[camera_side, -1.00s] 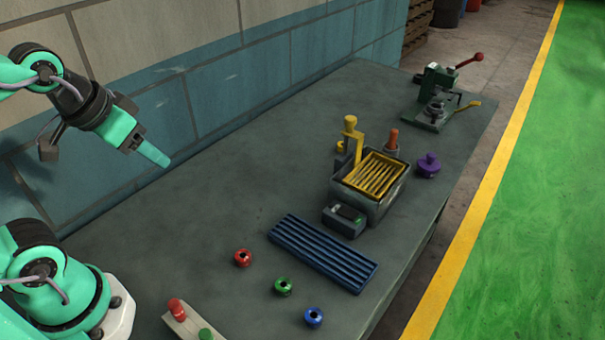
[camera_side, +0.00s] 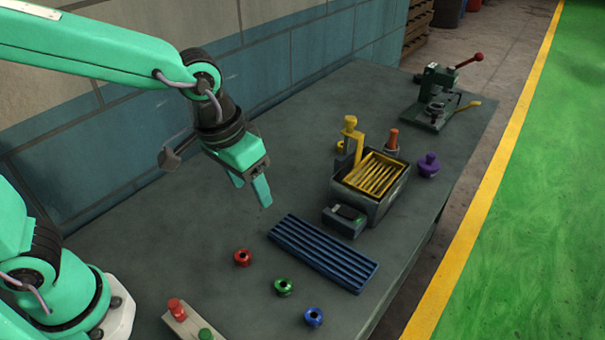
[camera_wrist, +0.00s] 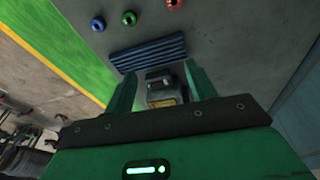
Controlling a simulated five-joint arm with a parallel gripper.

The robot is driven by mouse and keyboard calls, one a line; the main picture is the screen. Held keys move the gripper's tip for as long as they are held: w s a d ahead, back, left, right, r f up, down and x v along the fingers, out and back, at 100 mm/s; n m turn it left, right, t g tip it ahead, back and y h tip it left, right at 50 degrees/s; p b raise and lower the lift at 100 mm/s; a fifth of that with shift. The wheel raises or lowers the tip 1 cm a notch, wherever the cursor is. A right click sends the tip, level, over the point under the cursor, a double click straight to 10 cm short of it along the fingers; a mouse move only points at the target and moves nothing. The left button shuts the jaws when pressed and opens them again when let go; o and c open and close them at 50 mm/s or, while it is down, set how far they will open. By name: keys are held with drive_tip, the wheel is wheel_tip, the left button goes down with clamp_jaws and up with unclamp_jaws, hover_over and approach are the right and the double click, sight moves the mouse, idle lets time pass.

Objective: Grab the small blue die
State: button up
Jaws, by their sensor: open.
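The small blue die (camera_side: 313,316) is a round, spool-like piece on the table near its front edge, to the right of a green die (camera_side: 283,286) and a red die (camera_side: 242,257). In the wrist view the blue die (camera_wrist: 98,24) is at the top left, beside the green die (camera_wrist: 129,18) and the red die (camera_wrist: 174,4). My gripper (camera_side: 262,192) hangs above the table, behind and to the left of the blue slotted rack, well away from the blue die. In the wrist view its two fingers (camera_wrist: 158,82) are apart with nothing held between them.
The blue slotted rack (camera_side: 323,252) lies flat behind the dies. A grey bin with a yellow grate (camera_side: 375,174) stands farther back, with a small dark box (camera_side: 344,220) before it. A block with red and green buttons (camera_side: 190,322) is at front left. A lever press (camera_side: 440,95) stands far back.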

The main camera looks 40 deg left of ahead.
drive_tip(key=d+f+g, duration=0.1)
drive_tip(key=d+f, duration=0.5)
drive_tip(key=d, duration=0.3)
drive_tip(key=m+g+y, duration=0.1)
hover_over(315, 315)
drive_tip(key=f, duration=0.5)
drive_tip(key=shift+d+f, duration=0.25)
drive_tip(key=shift+f, duration=0.1)
drive_tip(key=shift+a+f, duration=0.15)
drive_tip(key=shift+f, duration=1.8)
drive_tip(key=shift+a+f, duration=0.15)
drive_tip(key=shift+f, duration=1.8)
drive_tip(key=c, duration=1.2)
drive_tip(key=shift+o, duration=0.2)
drive_tip(key=shift+r, duration=0.2)
wheel_tip(315, 315, up, 10)
drive_tip(key=shift+f, duration=0.15)
